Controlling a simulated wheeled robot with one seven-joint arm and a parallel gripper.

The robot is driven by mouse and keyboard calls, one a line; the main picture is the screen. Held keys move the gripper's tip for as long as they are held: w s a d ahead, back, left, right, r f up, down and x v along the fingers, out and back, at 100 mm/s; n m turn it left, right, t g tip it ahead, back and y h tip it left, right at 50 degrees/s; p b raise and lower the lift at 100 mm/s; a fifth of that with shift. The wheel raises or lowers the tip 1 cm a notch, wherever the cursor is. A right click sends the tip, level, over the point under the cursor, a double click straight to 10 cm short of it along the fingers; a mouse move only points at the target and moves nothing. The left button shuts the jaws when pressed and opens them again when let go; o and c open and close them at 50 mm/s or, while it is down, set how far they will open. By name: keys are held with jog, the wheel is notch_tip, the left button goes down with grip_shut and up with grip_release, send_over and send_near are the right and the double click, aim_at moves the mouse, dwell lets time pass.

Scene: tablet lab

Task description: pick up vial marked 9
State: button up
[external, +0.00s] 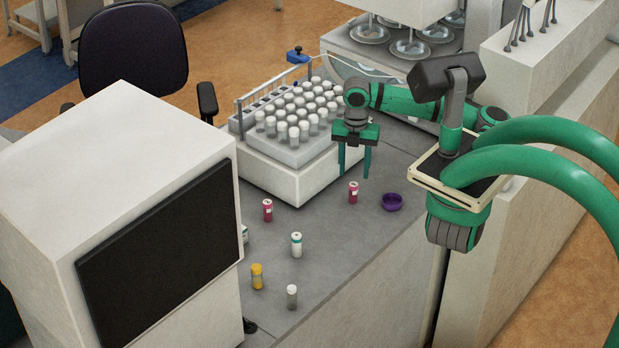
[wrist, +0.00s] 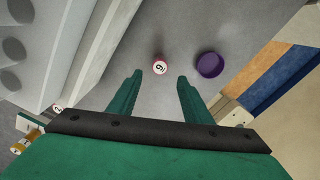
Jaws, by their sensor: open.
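The vial marked 9 (wrist: 159,67) shows its white top with the numeral in the wrist view, just beyond and between my fingertips. In the external view a red vial with a white label (external: 353,192) stands upright on the grey bench, below and slightly right of my gripper, beside the purple dish. My gripper (external: 354,172) is open and empty, pointing down above the bench. In the wrist view my gripper's two green fingers (wrist: 158,75) are spread apart, with nothing between them.
A purple dish (external: 392,202) sits right of the vial, near the bench edge. Another red vial (external: 267,210), a white vial (external: 296,244), a yellow vial (external: 257,276) and a grey vial (external: 292,297) stand apart. A rack of capped vials (external: 300,150) stands behind left.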

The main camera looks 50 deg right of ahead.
aim_at(360, 197)
jog(key=shift+w+d+f, duration=0.1)
jog(key=shift+d+f, duration=0.05)
jog(key=shift+f, duration=1.7)
jog(key=shift+w+d+f, duration=0.1)
jog(key=shift+d+f, duration=0.05)
jog(key=shift+f, duration=1.7)
jog(key=c, duration=1.1)
